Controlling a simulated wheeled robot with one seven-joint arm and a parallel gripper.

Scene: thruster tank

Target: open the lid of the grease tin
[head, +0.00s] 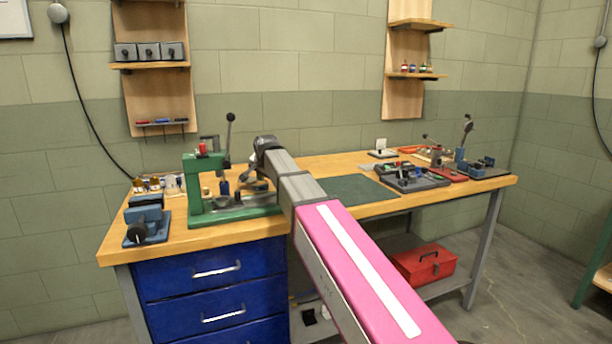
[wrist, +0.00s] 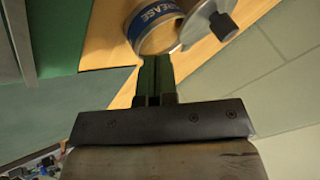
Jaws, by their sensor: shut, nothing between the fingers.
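The grease tin (wrist: 157,13) is at the top of the wrist view, a round tin with a blue band lettered in white. Its round mouth faces the camera and part of the inside shows. The grey metal lid (wrist: 198,27), with a black knob, is at the tin's right edge, tilted away from the mouth. Whether it still touches the rim is hard to tell. My gripper (wrist: 155,62) is shut and empty, its fingertips just below the tin's rim in the picture. In the head view my arm hides the gripper, and I cannot make out the tin clearly.
A green press (head: 235,208) stands on the wooden bench (head: 180,238), left of my arm. A blue vise (head: 147,222) is at the left end. A dark green mat (head: 355,190) lies right of my arm, with a grey tray of parts (head: 415,180) beyond it.

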